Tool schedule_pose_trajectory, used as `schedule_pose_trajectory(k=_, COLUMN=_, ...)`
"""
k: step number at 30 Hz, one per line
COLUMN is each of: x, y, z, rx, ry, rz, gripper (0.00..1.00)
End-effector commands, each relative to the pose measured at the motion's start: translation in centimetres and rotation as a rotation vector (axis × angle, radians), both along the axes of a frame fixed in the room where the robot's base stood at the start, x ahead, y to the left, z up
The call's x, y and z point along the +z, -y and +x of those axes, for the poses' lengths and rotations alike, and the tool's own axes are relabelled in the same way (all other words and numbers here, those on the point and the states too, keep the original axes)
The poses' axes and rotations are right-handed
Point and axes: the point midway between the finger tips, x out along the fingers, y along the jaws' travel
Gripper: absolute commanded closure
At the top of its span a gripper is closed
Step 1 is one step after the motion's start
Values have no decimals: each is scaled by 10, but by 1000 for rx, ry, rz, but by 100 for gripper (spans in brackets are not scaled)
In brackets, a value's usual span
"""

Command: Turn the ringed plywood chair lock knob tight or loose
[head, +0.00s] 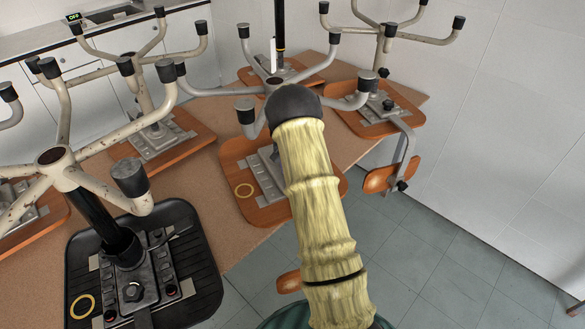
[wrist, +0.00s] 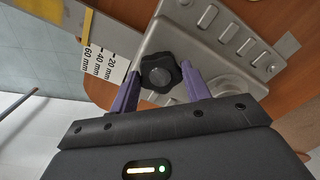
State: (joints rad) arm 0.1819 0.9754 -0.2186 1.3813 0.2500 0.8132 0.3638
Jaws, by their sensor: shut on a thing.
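A grey metal plate (head: 266,180) is fixed to the seat's underside. Its black lobed lock knob (wrist: 158,75) shows in the wrist view, beside the stamped plate (wrist: 215,25). My gripper (wrist: 160,70) has its two purple fingers on either side of the knob, shut on it. In the head view my yellow-sleeved arm hides the gripper and knob.
A black-seated chair (head: 200,268) with another yellow ring lies upside down at front left. More upturned plywood chairs (head: 165,142) crowd the table (head: 235,255), their legs sticking up. A millimetre scale (wrist: 103,62) is near the knob. Open floor (head: 450,250) is at right.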

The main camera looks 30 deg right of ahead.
Motion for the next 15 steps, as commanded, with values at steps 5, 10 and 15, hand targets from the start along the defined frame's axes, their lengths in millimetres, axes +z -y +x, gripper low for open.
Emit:
schedule_pose_trajectory(k=5, x=3, y=2, z=2, rx=-91, ry=8, rz=-4, gripper=76)
schedule_pose_trajectory(k=10, x=3, y=2, z=2, rx=-137, ry=8, rz=-5, gripper=76)
schedule_pose_trajectory(k=15, x=3, y=2, z=2, rx=-149, ry=9, rz=-6, gripper=76)
